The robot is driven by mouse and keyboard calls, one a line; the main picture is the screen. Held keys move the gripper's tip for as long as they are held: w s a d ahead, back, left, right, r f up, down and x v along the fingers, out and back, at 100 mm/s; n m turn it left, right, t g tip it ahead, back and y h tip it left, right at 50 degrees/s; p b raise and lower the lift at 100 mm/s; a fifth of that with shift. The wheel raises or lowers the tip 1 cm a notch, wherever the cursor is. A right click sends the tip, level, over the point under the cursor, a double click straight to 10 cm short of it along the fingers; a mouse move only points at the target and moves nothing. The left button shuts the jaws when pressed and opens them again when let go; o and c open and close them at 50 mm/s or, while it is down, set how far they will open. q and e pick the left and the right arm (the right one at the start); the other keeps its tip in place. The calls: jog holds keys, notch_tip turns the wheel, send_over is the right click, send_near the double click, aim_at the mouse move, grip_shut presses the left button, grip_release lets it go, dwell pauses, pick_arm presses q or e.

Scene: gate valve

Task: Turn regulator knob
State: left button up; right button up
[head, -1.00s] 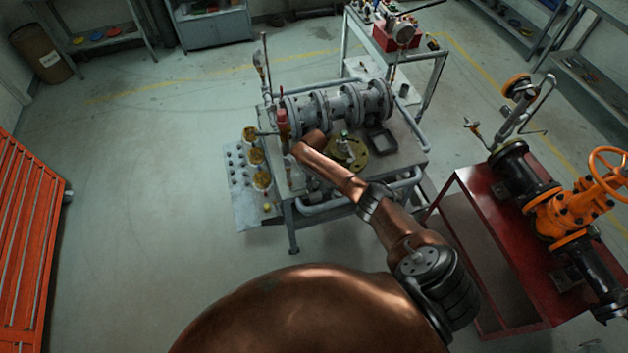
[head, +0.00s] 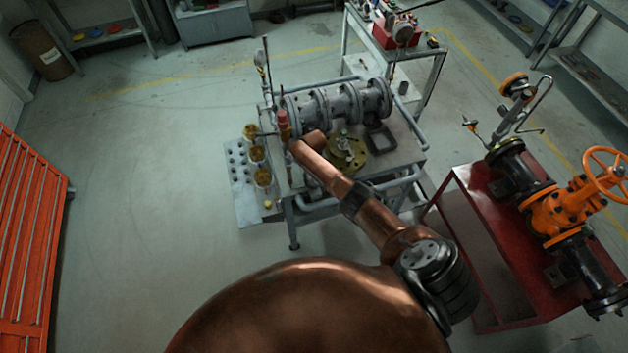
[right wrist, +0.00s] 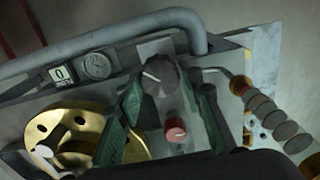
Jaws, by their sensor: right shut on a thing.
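The regulator knob (right wrist: 160,76) is a dark grey round knob with a pale mark on its face, on the panel in the right wrist view. My right gripper (right wrist: 168,90) has its greenish fingers on either side of this knob and is shut on it. A smaller red knob (right wrist: 175,130) shows between the fingers, closer to the camera. In the head view my right arm reaches to the left part of the bench (head: 405,160), and its forearm hides the gripper and the knob. My left gripper is not in view.
A brass flange (right wrist: 60,135) lies left of the fingers; a grey pipe (right wrist: 110,35) runs behind the knob. Round discs (right wrist: 275,120) stand at the right. In the head view a red stand (head: 480,235) with an orange valve (head: 560,213) is right of the bench.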

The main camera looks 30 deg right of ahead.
aim_at(314, 182)
jog(key=shift+w+r, duration=0.1)
dwell(0.3)
jog(key=o, duration=1.2)
jog(key=shift+c, duration=0.2)
notch_tip(314, 182, up, 12)
